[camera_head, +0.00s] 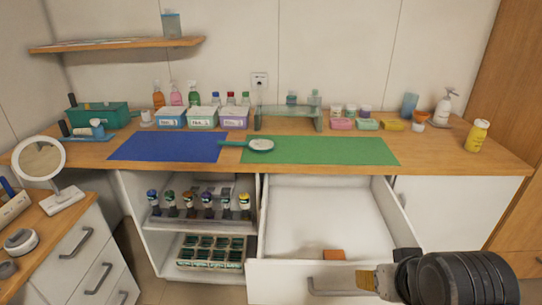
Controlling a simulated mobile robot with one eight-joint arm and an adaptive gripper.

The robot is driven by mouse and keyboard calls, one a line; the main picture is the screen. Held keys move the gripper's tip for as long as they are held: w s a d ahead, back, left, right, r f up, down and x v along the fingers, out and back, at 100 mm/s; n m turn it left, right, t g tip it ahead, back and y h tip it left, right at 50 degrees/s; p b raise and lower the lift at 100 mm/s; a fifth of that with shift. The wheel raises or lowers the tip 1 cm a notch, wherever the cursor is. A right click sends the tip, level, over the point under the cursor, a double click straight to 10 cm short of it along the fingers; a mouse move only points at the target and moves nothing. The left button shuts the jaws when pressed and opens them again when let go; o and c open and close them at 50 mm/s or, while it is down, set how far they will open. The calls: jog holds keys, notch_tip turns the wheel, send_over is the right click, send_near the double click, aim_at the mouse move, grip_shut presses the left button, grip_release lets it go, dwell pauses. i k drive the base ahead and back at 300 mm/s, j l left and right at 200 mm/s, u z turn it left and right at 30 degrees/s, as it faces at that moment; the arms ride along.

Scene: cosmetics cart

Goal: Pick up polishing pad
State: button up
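A small orange-brown block (334,255), which may be the polishing pad, lies in the open white drawer (290,240), close to its front panel. My gripper (370,280) is at the lower right, in front of the drawer front and to the right of the handle. It points left, and a tan piece shows at its tip. I cannot tell if that is a fingertip or something held, nor whether the fingers are open. The block is apart from my gripper in the picture.
The wooden counter (455,160) above holds a blue mat (170,147), a green mat (330,151), a hand mirror (260,144) and several bottles and boxes. Open shelves (200,225) with bottles are left of the drawer. The rest of the drawer floor is bare.

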aim_at(330, 254)
jog(key=i+l, duration=0.1)
jog(key=l, duration=0.55)
jog(key=l+u, duration=0.1)
jog(key=l, duration=0.55)
jog(key=i+l, duration=0.15)
jog(key=l, duration=0.5)
